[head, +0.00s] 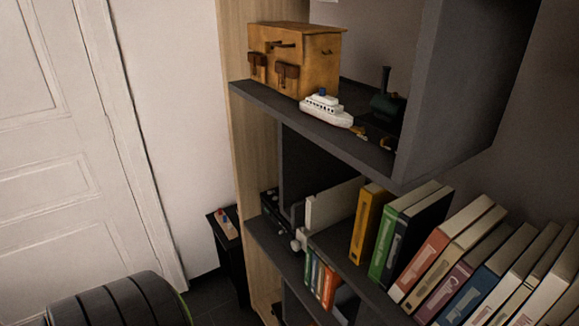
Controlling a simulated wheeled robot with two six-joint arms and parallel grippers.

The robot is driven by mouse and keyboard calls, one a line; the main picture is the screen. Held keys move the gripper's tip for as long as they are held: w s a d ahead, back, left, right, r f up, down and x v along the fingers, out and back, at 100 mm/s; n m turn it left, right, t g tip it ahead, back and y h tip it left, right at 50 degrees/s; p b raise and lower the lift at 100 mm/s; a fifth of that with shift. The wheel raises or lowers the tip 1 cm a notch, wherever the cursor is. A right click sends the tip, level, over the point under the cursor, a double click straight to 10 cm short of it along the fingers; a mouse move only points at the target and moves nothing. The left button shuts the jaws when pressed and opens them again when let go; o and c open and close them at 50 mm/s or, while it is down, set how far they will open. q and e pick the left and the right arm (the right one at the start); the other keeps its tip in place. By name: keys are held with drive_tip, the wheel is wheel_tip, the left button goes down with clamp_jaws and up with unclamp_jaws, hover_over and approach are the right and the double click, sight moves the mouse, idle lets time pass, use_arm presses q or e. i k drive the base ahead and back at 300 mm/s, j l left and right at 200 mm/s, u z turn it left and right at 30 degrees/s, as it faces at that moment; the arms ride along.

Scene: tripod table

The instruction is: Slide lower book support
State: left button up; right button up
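A bookshelf stands at the right of the head view, with a row of books (450,245) on its middle shelf (350,268). A pale upright panel (337,204), which looks like a book support, stands left of the yellow book (367,224), with a visible gap between them. A small grey knobbed piece (299,240) is at its lower left; I cannot tell what it is. Smaller books (321,280) show on the level below, partly hidden by the shelf above; no support is clear there. Neither of my grippers shows.
The upper shelf (270,99) holds a brown case (310,50), a white toy ship (326,110) and a dark green toy (387,100). A small black stand (229,262) is beside the bookshelf. A dark ribbed rounded object (115,302) fills the bottom left, before a white door (60,150).

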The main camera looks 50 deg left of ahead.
sight(332, 205)
drive_tip(key=u, duration=1.4)
